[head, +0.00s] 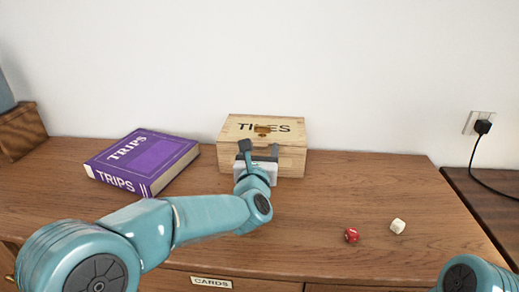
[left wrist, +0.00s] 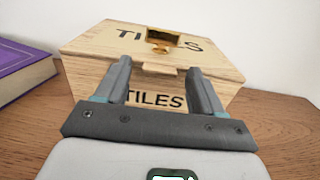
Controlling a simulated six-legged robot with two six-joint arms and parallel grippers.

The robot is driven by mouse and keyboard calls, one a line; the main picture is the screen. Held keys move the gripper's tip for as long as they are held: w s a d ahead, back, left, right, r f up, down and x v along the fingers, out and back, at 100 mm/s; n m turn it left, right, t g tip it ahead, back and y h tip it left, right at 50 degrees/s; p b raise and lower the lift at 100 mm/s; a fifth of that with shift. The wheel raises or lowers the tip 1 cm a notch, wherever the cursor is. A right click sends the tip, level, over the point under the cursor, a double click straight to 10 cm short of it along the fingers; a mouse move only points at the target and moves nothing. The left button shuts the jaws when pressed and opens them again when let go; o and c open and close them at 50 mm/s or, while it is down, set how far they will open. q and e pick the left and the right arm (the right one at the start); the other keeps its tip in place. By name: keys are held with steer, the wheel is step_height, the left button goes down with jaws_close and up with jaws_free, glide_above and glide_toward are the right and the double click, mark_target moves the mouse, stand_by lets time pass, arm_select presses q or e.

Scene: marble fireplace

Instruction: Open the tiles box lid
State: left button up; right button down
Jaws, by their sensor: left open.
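The tiles box (head: 292,162) is a pale wooden box with a closed lid (head: 236,128) marked TILES, standing at the back of the wooden cabinet top. In the left wrist view, the box (left wrist: 90,78) shows a brass clasp (left wrist: 160,42) on its lid and a small lip at the lid's front edge. My left gripper (head: 260,150) is in front of the box. In the left wrist view, its two fingers (left wrist: 158,75) are apart and empty, pointing at the box front, below the lid lip. I cannot tell whether they touch the box. My right gripper is out of view.
A purple TRIPS book (head: 145,155) lies left of the box. A red die (head: 351,235) and a white die (head: 398,226) lie at the front right. A drawer labelled CARDS (head: 212,282) is below the front edge. The top right of the box is clear.

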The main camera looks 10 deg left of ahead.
arm_select(q)
steer(key=shift+c, duration=0.3)
jaws_close()
steer(key=shift+r+p, duration=0.45)
steer(key=shift+p, duration=0.15)
steer(key=w+r+g+p, duration=0.4)
steer(key=r+p, duration=0.7)
steer(key=p, duration=1.4)
steer(key=shift+g, duration=0.8)
steer(key=shift+w+r, duration=0.1)
